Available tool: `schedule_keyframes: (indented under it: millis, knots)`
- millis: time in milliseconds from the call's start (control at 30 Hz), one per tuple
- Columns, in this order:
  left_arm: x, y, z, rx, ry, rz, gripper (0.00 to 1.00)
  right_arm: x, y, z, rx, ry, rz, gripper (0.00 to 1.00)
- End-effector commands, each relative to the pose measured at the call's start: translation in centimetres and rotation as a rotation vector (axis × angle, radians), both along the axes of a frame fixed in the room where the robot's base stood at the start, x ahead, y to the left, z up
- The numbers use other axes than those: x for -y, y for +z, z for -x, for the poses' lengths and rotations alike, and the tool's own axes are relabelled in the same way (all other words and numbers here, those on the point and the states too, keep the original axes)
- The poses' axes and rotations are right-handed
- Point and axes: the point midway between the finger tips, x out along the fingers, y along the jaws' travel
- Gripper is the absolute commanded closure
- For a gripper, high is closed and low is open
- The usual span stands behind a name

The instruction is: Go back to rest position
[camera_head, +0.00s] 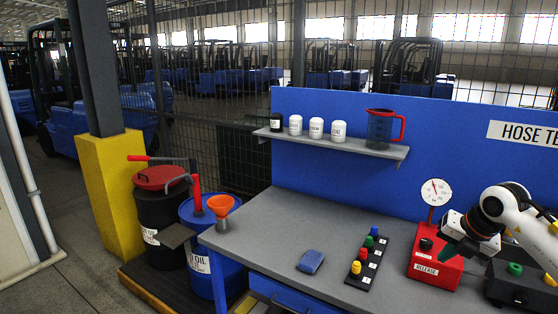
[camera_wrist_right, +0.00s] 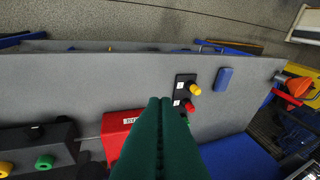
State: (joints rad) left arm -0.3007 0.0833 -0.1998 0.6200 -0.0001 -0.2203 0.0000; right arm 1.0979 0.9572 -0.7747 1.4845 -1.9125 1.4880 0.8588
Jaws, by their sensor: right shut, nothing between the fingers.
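My right gripper (camera_head: 449,252) comes in from the right in the head view, above the bench beside the red release box (camera_head: 436,262) with its round dial gauge (camera_head: 436,192). In the right wrist view the dark green fingers of my right gripper (camera_wrist_right: 160,102) are together with nothing between them. They cover part of the red box (camera_wrist_right: 117,128) in that view. My left gripper is not in view.
The grey bench top (camera_head: 262,228) holds a black strip (camera_head: 368,264) with coloured knobs and a blue sponge-like block (camera_head: 311,261). A dark box (camera_head: 515,285) stands at right. A shelf (camera_head: 380,149) carries several jars and a jug (camera_head: 380,127).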

Motion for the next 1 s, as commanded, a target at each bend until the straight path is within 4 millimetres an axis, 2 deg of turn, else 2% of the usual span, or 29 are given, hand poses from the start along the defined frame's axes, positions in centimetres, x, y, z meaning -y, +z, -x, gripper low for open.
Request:
schedule_keyframes:
  millis: [233,367,533,667,767,833,900,1000]
  knots:
    - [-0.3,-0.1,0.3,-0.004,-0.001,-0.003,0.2,-3.0,-3.0,-0.7,-0.01,0.054,-0.139,1.0]
    - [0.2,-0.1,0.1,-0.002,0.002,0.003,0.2,-5.1,-5.0,-1.0,-0.015,0.082,-0.245,1.0]
    - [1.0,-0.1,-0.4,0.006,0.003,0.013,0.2,-9.0,-8.7,-1.5,-0.014,0.102,-0.461,1.0]
    - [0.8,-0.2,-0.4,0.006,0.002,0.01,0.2,-12.5,-12.8,-1.8,-0.002,0.059,-0.705,1.0]
    - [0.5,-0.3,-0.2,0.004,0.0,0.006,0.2,-14.7,-17.2,-1.9,0.019,-0.059,-0.935,1.0]
    - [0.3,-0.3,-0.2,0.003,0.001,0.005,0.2,-15.4,-21.8,-1.5,0.04,-0.228,-1.108,1.0]
    - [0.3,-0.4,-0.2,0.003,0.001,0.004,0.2,-15.0,-27.1,-0.6,0.066,-0.45,-1.236,1.0]
    - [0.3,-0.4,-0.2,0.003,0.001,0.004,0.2,-13.6,-33.9,1.8,0.083,-0.738,-1.311,1.0]
